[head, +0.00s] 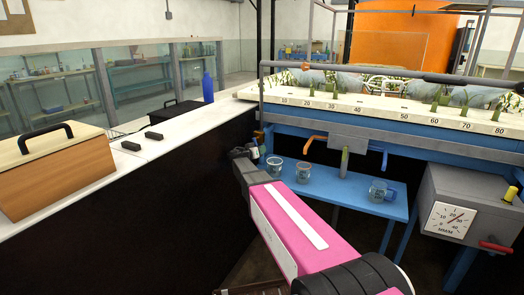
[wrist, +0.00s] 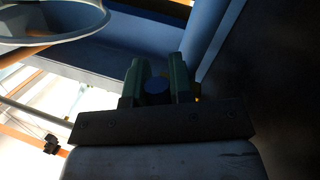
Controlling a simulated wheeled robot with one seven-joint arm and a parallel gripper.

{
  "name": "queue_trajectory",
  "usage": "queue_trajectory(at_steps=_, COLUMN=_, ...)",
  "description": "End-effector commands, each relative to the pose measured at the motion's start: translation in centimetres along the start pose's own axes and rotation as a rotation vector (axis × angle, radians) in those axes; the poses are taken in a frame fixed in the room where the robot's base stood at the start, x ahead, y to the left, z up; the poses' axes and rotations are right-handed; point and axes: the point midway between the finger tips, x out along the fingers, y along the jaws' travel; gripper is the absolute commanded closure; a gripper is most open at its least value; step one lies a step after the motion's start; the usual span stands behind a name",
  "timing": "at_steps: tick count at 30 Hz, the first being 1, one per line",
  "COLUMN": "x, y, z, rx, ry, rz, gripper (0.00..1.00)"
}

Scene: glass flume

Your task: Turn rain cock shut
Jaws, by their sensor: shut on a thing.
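My gripper (head: 256,148) reaches past the dark counter front, by the left end of the blue bench under the flume. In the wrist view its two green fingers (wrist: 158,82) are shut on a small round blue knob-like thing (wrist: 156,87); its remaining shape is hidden. Which handle is the rain cock I cannot tell. An orange lever (head: 314,140) and a blue lever (head: 384,158) hang under the flume's blue frame, beside a grey spout. A red handle (head: 495,247) sticks out of the grey dial box (head: 456,184) at right.
Several glass beakers stand on the blue bench (head: 340,189); a round rim (wrist: 50,40) shows close in the wrist view. The white counter (head: 160,146) at left bears a wooden box (head: 55,175) and a blue bottle (head: 208,86). The scaled flume bed (head: 385,112) lies above.

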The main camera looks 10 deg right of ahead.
Motion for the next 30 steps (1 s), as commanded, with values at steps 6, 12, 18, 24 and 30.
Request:
queue_trajectory(at_steps=6, x=-0.2, y=-1.0, z=0.0, rx=0.165, ry=-0.035, rz=-0.03, gripper=1.0)
queue_trajectory(at_steps=12, x=-0.4, y=-1.7, z=0.0, rx=0.28, ry=-0.058, rz=-0.051, gripper=1.0)
queue_trajectory(at_steps=18, x=-0.5, y=-2.1, z=-0.1, rx=0.349, ry=-0.072, rz=-0.063, gripper=1.0)
queue_trajectory(at_steps=24, x=-0.6, y=-2.2, z=-0.2, rx=0.377, ry=-0.078, rz=-0.068, gripper=1.0)
queue_trajectory(at_steps=30, x=-0.6, y=-2.2, z=-0.2, rx=0.381, ry=-0.079, rz=-0.069, gripper=1.0)
